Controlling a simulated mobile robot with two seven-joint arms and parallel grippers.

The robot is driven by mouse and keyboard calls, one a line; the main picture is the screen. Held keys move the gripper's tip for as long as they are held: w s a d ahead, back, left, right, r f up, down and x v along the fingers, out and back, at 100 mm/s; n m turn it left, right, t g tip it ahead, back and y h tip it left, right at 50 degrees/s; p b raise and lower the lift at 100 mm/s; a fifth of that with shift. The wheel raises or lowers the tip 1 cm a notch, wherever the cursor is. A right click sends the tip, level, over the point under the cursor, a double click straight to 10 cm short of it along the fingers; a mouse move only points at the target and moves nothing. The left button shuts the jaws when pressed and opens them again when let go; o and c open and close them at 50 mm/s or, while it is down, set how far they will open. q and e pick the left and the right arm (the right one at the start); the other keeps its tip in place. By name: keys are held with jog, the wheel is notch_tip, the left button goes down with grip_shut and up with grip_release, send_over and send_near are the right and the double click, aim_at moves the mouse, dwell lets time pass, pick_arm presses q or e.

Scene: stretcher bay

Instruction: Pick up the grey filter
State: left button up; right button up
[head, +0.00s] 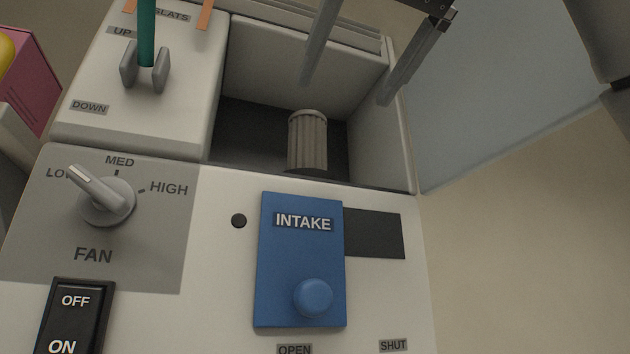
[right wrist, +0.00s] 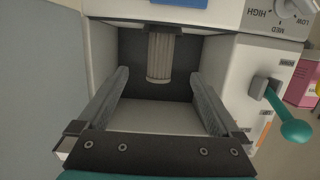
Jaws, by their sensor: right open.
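The grey filter (head: 307,141) is a ribbed cylinder standing in an open, dark-floored bay (head: 253,133) of the white unit. It also shows in the right wrist view (right wrist: 159,58), near the top middle. My right gripper (head: 349,94) reaches in from the top right of the head view. Its two fingers are wide apart and empty, above and behind the filter. In the right wrist view the open fingers (right wrist: 160,80) lie to either side of the filter, with clear gaps. My left gripper is not in view.
A blue INTAKE panel (head: 300,262) with a round knob is in front of the bay. A fan dial (head: 107,201) and a black switch (head: 75,315) are at the left. A SLATS lever with a teal handle (head: 147,35) stands left of the bay. Bay walls enclose the filter.

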aim_at(314, 146)
jog(key=p+x, duration=0.2)
jog(key=x, duration=0.6)
jog(key=shift+w+a, duration=0.25)
jog(key=shift+w, duration=0.15)
jog(key=shift+w+a+p, duration=0.2)
jog(key=shift+w+p, duration=0.15)
jog(key=p+x, duration=0.2)
jog(key=x, duration=0.3)
jog(key=shift+d+f, duration=0.1)
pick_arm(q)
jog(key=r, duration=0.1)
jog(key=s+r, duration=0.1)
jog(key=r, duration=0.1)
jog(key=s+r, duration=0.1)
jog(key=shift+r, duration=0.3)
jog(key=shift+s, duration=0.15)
pick_arm(e)
jog(key=shift+c, duration=0.2)
jog(key=shift+c, duration=0.9)
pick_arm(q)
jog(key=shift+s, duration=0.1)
pick_arm(e)
jog(key=c, duration=1.3)
